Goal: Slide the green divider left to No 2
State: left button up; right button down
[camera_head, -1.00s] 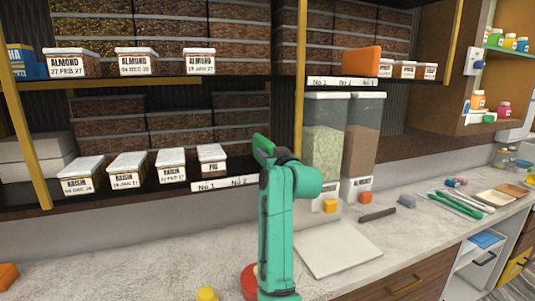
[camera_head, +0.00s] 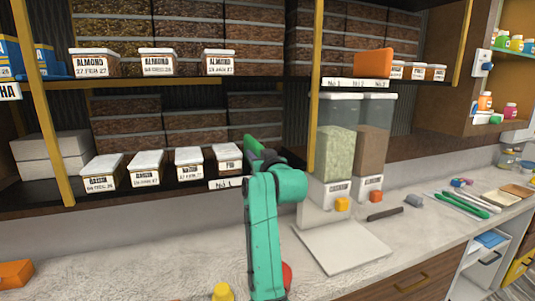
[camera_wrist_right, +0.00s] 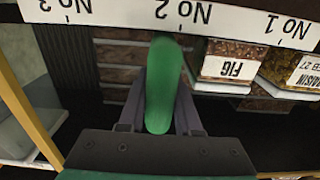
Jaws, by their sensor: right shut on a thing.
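The green divider (camera_head: 252,146) stands on the lower shelf, close to the right of the FIG box (camera_head: 228,158). In the right wrist view, which is upside down, the green divider (camera_wrist_right: 163,85) is upright between the two fingers of my right gripper (camera_wrist_right: 160,100), which is shut on it. It stands by the No 2 mark of the white label strip (camera_wrist_right: 225,15), with the FIG box (camera_wrist_right: 225,68) beside it. In the head view my right arm hides part of the divider and the strip's No 2 mark. My left gripper is not in view.
Several raisin boxes (camera_head: 147,168) line the lower shelf left of the FIG box. A gold post (camera_head: 315,100) stands right of my arm. Two dispensers (camera_head: 338,150) and a white board (camera_head: 340,246) are on the counter.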

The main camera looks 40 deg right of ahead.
jog(key=shift+w+a, duration=0.2)
jog(key=shift+a, duration=0.3)
jog(key=shift+w+a, duration=0.15)
jog(key=shift+a, duration=0.3)
jog(key=shift+s+d, duration=0.15)
jog(key=shift+d, duration=0.25)
jog(key=c, duration=1)
grip_release()
jog(key=shift+d, duration=0.15)
jog(key=o, duration=0.4)
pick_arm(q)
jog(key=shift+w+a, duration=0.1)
